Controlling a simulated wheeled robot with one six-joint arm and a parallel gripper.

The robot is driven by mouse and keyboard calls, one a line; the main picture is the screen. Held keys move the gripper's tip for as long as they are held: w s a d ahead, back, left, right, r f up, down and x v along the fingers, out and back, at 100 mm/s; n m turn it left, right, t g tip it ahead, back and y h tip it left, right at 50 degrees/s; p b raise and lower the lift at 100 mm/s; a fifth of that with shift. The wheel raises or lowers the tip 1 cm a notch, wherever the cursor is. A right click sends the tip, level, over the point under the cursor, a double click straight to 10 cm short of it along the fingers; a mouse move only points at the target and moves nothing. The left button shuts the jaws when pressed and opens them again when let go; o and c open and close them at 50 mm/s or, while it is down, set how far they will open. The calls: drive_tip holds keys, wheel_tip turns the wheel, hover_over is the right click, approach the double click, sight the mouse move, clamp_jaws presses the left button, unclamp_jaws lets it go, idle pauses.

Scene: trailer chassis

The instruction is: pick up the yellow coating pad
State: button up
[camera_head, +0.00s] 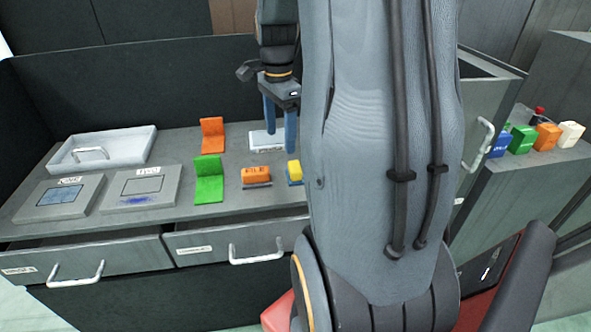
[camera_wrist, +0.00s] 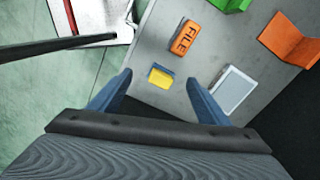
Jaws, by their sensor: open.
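The yellow coating pad (camera_head: 294,170) sits on a blue base on the grey bench top, partly hidden behind my arm in the head view. In the wrist view the yellow pad (camera_wrist: 161,76) lies near the bench edge, ahead of and between my fingers. My gripper (camera_head: 279,128) is open and empty, above the bench and behind the pad in the head view. Its two blue fingers also show in the wrist view (camera_wrist: 160,82), apart from the pad.
An orange block marked FILE (camera_head: 256,175) is left of the pad. Green (camera_head: 208,180) and orange (camera_head: 212,135) angled pieces, a pale flat tray (camera_head: 267,140) and a white bin (camera_head: 103,150) share the bench. Drawers with handles (camera_head: 258,252) stand slightly open below.

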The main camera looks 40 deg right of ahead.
drive_tip(key=d+r+m, duration=0.1)
drive_tip(key=d+m, duration=0.3)
drive_tip(key=d, duration=0.2)
drive_tip(key=p, duration=0.2)
hover_over(297, 165)
wheel_tip(297, 165, down, 9)
drive_tip(key=shift+s+a+f, duration=0.1)
drive_tip(key=shift+f, duration=0.05)
drive_tip(key=shift+f+p, duration=0.7)
drive_tip(key=shift+f, duration=2.2)
drive_tip(key=c, duration=1.3)
drive_tip(key=shift+r, duration=0.1)
drive_tip(key=shift+c, duration=0.2)
wheel_tip(297, 165, up, 28)
drive_tip(key=b, duration=0.4)
drive_tip(key=o, duration=0.6)
drive_tip(key=shift+c, duration=1.5)
